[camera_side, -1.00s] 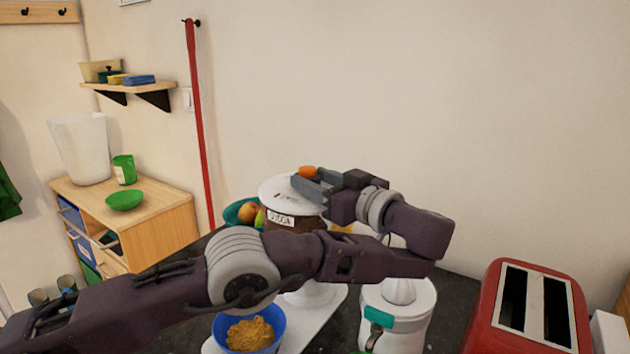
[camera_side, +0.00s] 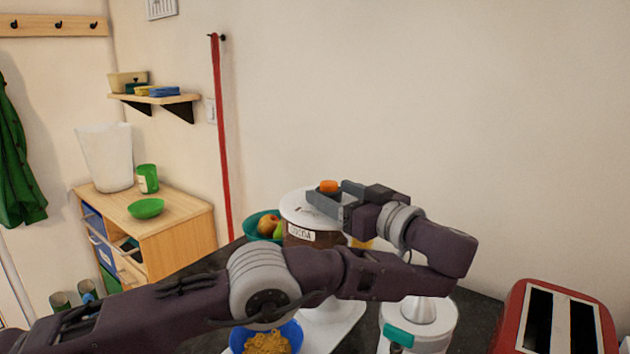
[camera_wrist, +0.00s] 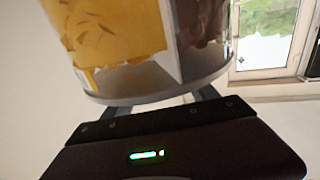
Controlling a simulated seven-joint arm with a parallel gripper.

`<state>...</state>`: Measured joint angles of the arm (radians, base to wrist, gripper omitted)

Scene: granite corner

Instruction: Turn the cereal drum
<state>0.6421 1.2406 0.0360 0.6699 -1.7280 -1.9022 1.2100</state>
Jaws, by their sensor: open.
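The cereal drum (camera_side: 333,237) stands upright on a white pedestal with a foot (camera_side: 318,312). It has a round white lid (camera_side: 293,208), a label reading COCOA and brown contents. An orange knob (camera_side: 328,186) shows at the lid. My gripper (camera_side: 330,194) is open at the drum's upper right, its fingers pointing left across the lid area; I cannot tell whether they touch it. In the wrist view, the clear drum (camera_wrist: 150,88) fills the top, with yellow flakes and brown cereal in separate compartments. The drum partly hides my fingers there.
A blue bowl (camera_side: 238,338) of yellow cereal sits below the drum, beneath my arm. A white juicer (camera_side: 440,325) stands right of it, and a red toaster (camera_side: 513,325) farther right. A teal fruit bowl (camera_side: 252,222) is behind left.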

